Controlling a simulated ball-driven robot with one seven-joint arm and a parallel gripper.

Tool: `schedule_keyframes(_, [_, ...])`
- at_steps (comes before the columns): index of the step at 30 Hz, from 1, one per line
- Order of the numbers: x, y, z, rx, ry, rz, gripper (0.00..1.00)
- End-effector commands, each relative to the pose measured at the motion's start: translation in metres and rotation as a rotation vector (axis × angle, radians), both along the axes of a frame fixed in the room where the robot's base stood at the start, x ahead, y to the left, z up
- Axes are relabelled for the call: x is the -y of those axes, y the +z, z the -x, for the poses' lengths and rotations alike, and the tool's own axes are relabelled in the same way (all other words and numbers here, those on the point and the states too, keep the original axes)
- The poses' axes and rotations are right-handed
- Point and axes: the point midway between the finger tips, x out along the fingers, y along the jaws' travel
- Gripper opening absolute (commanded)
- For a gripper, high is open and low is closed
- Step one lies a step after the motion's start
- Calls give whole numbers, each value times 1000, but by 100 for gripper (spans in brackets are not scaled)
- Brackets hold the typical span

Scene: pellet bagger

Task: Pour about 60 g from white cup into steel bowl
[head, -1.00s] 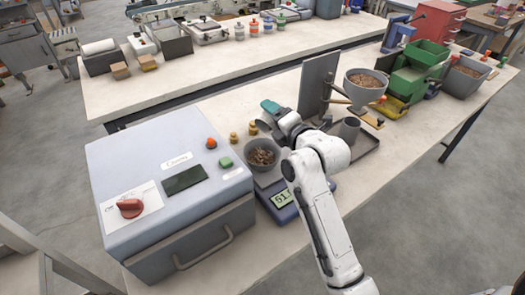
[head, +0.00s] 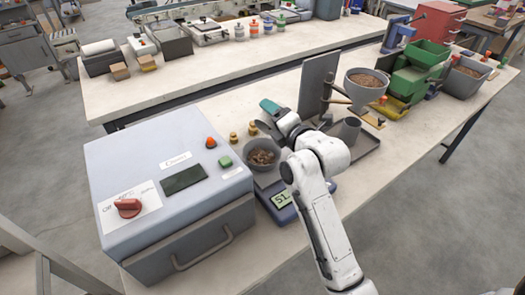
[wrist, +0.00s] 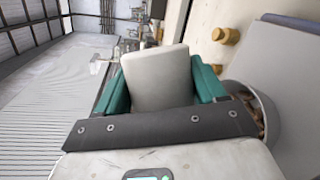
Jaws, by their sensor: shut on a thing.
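My gripper (head: 270,106), with teal fingers, is just behind the bowl on the scale. In the wrist view the gripper (wrist: 160,82) is shut on the white cup (wrist: 158,75), a pale shape between the teal fingers. In the head view I cannot make out the cup; the gripper seems to hide it. I cannot see inside it. The steel bowl (head: 249,164) holds brown pellets and sits on the scale (head: 276,203), whose partly hidden display begins with 51. The bowl's edge also shows at the right of the wrist view (wrist: 243,88).
A grey-blue machine (head: 170,205) with a red knob stands left of the scale. Small brass weights (head: 233,137) stand behind the bowl.

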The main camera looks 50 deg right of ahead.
Motion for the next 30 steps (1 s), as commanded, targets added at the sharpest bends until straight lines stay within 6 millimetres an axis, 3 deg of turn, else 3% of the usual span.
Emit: schedule_keyframes(30, [-3, 1, 0, 3, 0, 62, 36])
